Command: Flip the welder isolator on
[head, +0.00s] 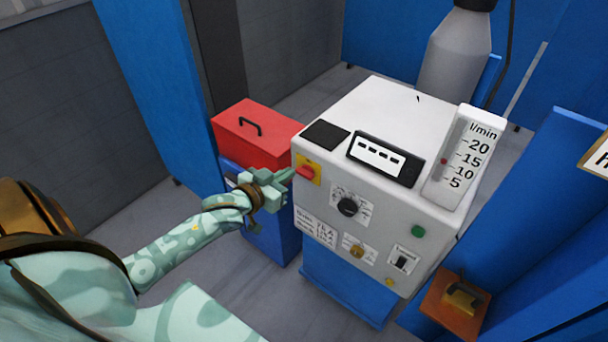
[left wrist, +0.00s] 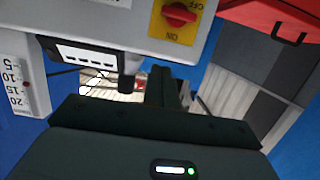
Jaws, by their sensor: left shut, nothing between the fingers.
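The welder isolator (head: 308,171) is a red rotary knob on a yellow plate at the upper left of the welder's front face. In the left wrist view, the isolator (left wrist: 180,15) is at the top edge, upside down, with OFF and ON lettering; its red handle lies roughly sideways. I cannot tell its setting for certain. The white welder (head: 385,205) stands on a blue base. My left gripper (head: 284,176) is shut and empty, just left of the isolator. Whether it touches the plate is unclear. Its dark fingers (left wrist: 165,84) show below the knob in the left wrist view.
A red toolbox (head: 255,135) with a black handle sits on a blue cabinet left of the welder, close behind my gripper. A flow gauge (head: 466,155) and a black display box (head: 385,160) stand on top. A black dial (head: 347,207) is below right of the isolator.

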